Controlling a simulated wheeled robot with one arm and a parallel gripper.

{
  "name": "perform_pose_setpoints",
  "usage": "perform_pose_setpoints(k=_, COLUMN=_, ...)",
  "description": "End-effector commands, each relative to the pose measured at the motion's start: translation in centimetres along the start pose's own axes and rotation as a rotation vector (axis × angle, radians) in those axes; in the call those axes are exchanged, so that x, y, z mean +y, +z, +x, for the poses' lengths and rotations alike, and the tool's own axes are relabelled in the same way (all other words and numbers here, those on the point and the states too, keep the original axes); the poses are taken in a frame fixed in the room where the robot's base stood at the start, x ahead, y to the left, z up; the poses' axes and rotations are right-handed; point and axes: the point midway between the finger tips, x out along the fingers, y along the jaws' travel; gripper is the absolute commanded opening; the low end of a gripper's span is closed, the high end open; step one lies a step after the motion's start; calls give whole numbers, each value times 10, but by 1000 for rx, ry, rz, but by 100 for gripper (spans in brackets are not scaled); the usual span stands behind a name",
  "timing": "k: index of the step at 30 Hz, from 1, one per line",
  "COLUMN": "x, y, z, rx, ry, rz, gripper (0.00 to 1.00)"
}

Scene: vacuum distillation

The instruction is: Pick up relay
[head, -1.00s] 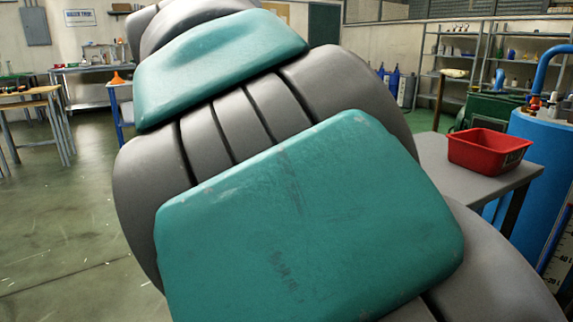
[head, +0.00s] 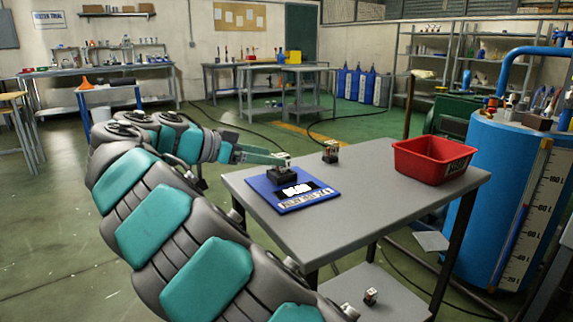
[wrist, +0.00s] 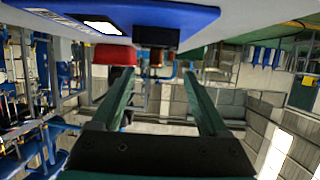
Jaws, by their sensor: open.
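A small relay (head: 284,160) with a pale, clear-looking top sits on a black socket block (head: 283,178) on the blue mat (head: 312,203). My gripper (head: 278,157) reaches in level from the left at the relay's height, and its tips overlap the relay in the head view. The wrist view is upside down: the black socket (wrist: 157,37) hangs from the blue mat (wrist: 190,16), with the brownish relay (wrist: 157,57) below it. The relay shows between the two green fingers of my open gripper (wrist: 158,76). Contact cannot be told.
A similar relay (head: 330,152) stands on the grey table (head: 372,186) behind the mat. Another small part (head: 370,297) lies on the lower shelf. A red bin (head: 434,160) sits at the table's right. A blue tank (head: 503,195) stands beyond it. The table's middle is clear.

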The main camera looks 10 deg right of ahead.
Motion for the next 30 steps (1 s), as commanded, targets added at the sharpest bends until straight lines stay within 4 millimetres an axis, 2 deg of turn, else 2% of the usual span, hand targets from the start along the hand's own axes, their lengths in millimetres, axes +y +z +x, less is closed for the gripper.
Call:
perform_pose_setpoints(k=4, x=2, y=1, z=14, rx=-1, ry=6, rz=-3, gripper=78)
perform_pose_setpoints(k=14, x=5, y=2, z=31, rx=-3, ry=5, rz=-6, gripper=78)
perform_pose_setpoints(k=24, x=9, y=3, z=69, rx=-3, ry=1, rz=-4, gripper=78)
perform_pose_setpoints(k=30, x=8, y=4, z=72, rx=-3, ry=-2, rz=-3, gripper=78)
